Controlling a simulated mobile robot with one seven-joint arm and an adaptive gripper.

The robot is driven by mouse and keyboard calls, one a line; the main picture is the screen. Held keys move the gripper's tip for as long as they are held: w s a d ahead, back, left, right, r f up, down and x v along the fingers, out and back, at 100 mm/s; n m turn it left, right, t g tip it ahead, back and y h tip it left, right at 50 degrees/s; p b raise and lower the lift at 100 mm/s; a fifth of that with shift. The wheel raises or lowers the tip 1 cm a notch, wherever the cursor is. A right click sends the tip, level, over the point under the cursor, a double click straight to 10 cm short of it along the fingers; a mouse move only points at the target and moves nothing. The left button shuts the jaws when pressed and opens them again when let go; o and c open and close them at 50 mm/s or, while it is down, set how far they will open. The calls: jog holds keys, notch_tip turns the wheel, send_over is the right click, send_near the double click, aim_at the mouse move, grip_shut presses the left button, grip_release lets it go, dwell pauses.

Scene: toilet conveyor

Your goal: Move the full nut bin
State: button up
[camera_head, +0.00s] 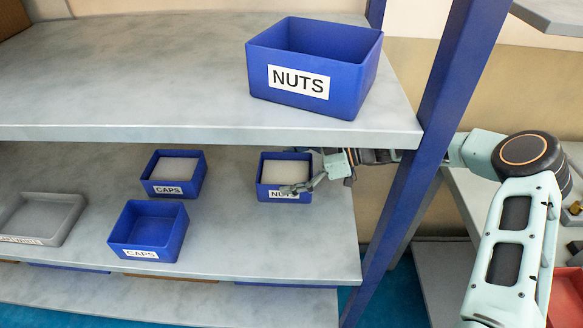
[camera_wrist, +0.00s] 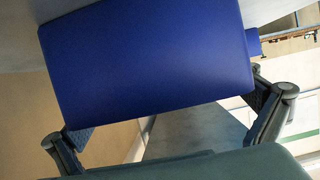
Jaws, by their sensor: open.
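A blue bin labelled as nuts (camera_head: 266,170) stands upright on the middle shelf near its right end, with pale grey contents inside; my gripper partly covers its label. My gripper (camera_head: 303,176) reaches in from the right and is open at this bin. One finger shows across the bin's front right corner. In the wrist view a plain blue bin wall (camera_wrist: 150,55) fills the space ahead between the spread fingers (camera_wrist: 168,115); I cannot tell whether they touch it. A larger blue NUTS bin (camera_head: 352,90) stands on the top shelf, with no contents visible.
A filled CAPS bin (camera_head: 152,188) and an empty CAPS bin (camera_head: 148,235) stand left on the middle shelf (camera_head: 250,245). A grey tray (camera_head: 70,222) lies further left. The blue rack post (camera_head: 412,165) is close to my arm, and the top shelf (camera_head: 130,90) overhangs my gripper.

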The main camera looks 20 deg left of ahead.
jog(key=c, duration=1.4)
jog(key=shift+c, duration=0.2)
jog(key=shift+s+f, duration=0.1)
jog(key=shift+s, duration=0.05)
